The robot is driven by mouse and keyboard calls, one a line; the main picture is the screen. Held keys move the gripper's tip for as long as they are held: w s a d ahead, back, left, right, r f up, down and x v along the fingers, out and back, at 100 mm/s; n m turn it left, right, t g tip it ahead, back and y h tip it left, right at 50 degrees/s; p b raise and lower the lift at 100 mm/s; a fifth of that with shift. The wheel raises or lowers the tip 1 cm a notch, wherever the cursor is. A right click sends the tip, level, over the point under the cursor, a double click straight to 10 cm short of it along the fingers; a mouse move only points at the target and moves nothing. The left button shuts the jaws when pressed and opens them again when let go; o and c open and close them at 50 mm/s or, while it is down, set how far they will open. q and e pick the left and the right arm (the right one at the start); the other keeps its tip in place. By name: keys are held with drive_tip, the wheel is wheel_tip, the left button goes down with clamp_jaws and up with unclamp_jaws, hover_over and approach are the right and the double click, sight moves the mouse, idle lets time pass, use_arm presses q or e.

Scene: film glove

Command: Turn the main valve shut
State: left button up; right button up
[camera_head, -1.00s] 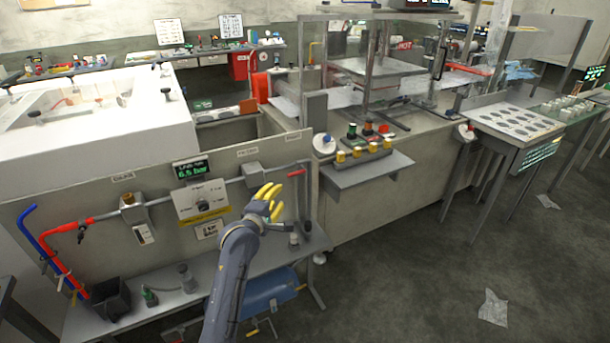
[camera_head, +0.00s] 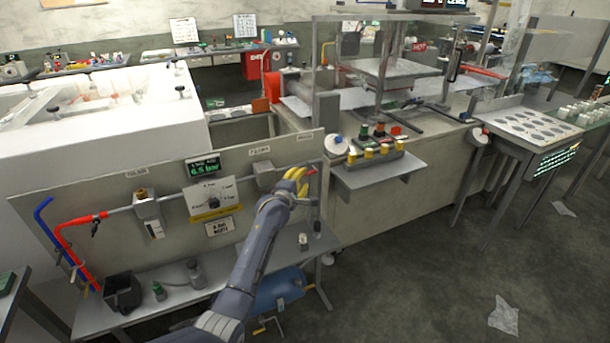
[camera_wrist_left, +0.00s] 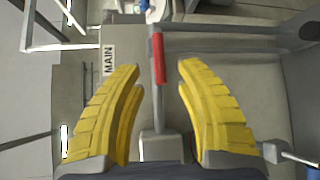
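The main valve's red lever handle (camera_wrist_left: 158,57) shows in the left wrist view, on a grey stem beside a "MAIN" label (camera_wrist_left: 109,60). In the head view the red handle (camera_head: 312,171) is partly hidden behind my fingers at the right end of the pipe panel. My left gripper (camera_head: 298,180) is open, with yellow fingers. In the left wrist view its fingertips (camera_wrist_left: 159,66) stand apart on either side of the lever, with a visible gap on each side. Nothing is held. My right gripper is in neither view.
The upright panel (camera_head: 120,235) carries a pipe, a gauge display (camera_head: 203,167) and a red lever (camera_head: 90,219) on the left. A shelf below holds a dark bin (camera_head: 122,292) and small bottles. A button box (camera_head: 375,153) stands to the right. Open floor lies at front right.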

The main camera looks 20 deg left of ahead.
sight(304, 175)
use_arm(q)
drive_tip(key=shift+w+d+f, duration=0.1)
drive_tip(key=shift+w+f, duration=0.05)
drive_tip(key=shift+w, duration=1)
drive_tip(key=shift+w+d+f, duration=0.1)
drive_tip(key=shift+w+f, duration=0.05)
drive_tip(key=shift+w, duration=0.95)
drive_tip(key=shift+c, duration=0.3)
clamp_jaws()
